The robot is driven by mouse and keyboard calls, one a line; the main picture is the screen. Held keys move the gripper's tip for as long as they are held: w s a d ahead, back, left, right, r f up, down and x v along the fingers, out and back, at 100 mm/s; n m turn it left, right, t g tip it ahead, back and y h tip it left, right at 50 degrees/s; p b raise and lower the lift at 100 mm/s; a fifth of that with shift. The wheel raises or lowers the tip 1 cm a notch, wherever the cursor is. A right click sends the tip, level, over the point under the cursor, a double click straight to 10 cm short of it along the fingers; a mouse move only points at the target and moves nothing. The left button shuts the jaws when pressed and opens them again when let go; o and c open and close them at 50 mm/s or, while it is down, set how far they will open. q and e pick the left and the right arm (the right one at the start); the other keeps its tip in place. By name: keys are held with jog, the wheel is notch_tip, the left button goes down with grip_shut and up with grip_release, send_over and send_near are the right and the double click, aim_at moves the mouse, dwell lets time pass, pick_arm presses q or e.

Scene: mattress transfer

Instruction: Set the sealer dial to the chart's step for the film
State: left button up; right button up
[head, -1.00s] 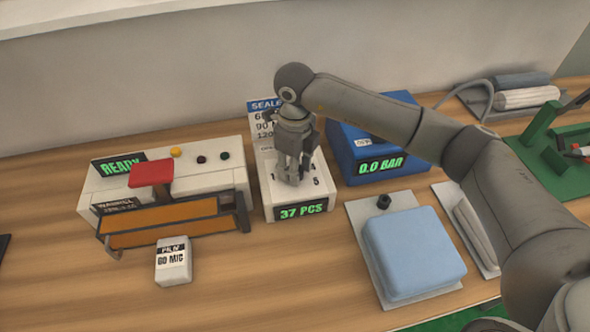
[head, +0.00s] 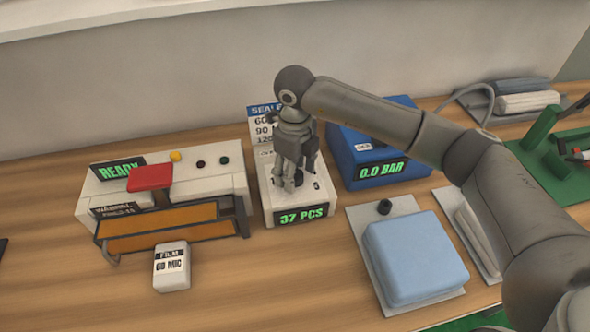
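The white dial box (head: 268,213) stands mid-table with a "37 PCS" display. Its dial is mostly hidden by my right gripper (head: 290,188), which points down over the box's top. I cannot tell whether its fingers are closed on the dial. The sealer chart (head: 261,120) stands behind the box, partly covered by my arm; rows starting 60, 90 and 120 show, their steps hidden. The film block (head: 172,268) reads "FILM 60 MIC". The sealer (head: 210,183) reads "READY" and has a red-topped lever and orange bars. My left gripper is out of view.
A blue box (head: 359,151) showing "0.0 BAR" stands right of the dial box. A light blue cushion (head: 414,256) lies on a grey plate at front right. A green fixture (head: 545,150) and rolled pieces (head: 528,101) are at far right. The front-middle table is clear.

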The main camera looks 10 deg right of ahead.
notch_tip(320, 180, up, 12)
dwell(0.7)
jog(key=shift+f, duration=0.1)
dwell(0.3)
